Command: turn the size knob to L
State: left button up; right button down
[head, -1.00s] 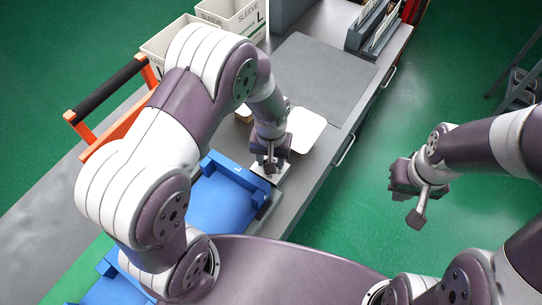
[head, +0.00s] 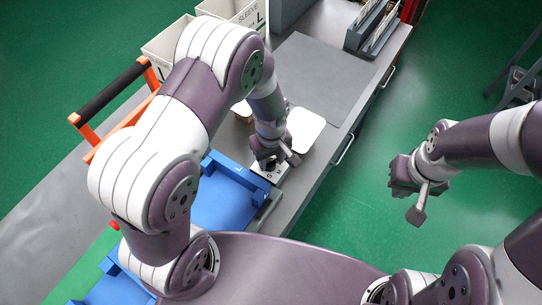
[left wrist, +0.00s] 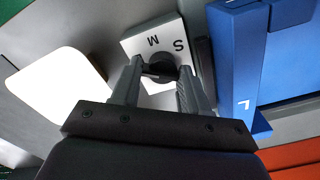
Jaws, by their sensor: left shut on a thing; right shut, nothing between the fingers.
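The size knob (left wrist: 161,62) is dark and round and sits on a white plate (left wrist: 139,42) printed with the letters M and S. No L shows on the visible part of the plate, and I cannot tell where the knob points. In the head view the plate (head: 282,173) lies at the bench's near edge, partly under my left gripper. My left gripper (left wrist: 162,70) is shut on the knob, one finger on each side; it also shows in the head view (head: 272,162). My right gripper (head: 417,215) is shut and empty, over the floor to the right.
A blue tray fixture (head: 222,205) stands close beside the plate; in the wrist view it carries a white L-shaped mark. A white rounded sheet (head: 306,130) lies just beyond. A grey mat (head: 325,75), sleeve boxes (head: 172,45) and an orange frame with black handle (head: 110,92) stand farther off.

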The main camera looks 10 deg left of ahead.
aim_at(271, 160)
pick_arm(q)
jog(key=shift+w+r, duration=0.1)
jog(key=shift+w, duration=0.05)
dwell(0.3)
jog(key=o, duration=1.1)
jog(key=shift+c, duration=0.2)
notch_tip(271, 160, up, 13)
jog(key=b, duration=0.1)
jog(key=shift+f, duration=0.2)
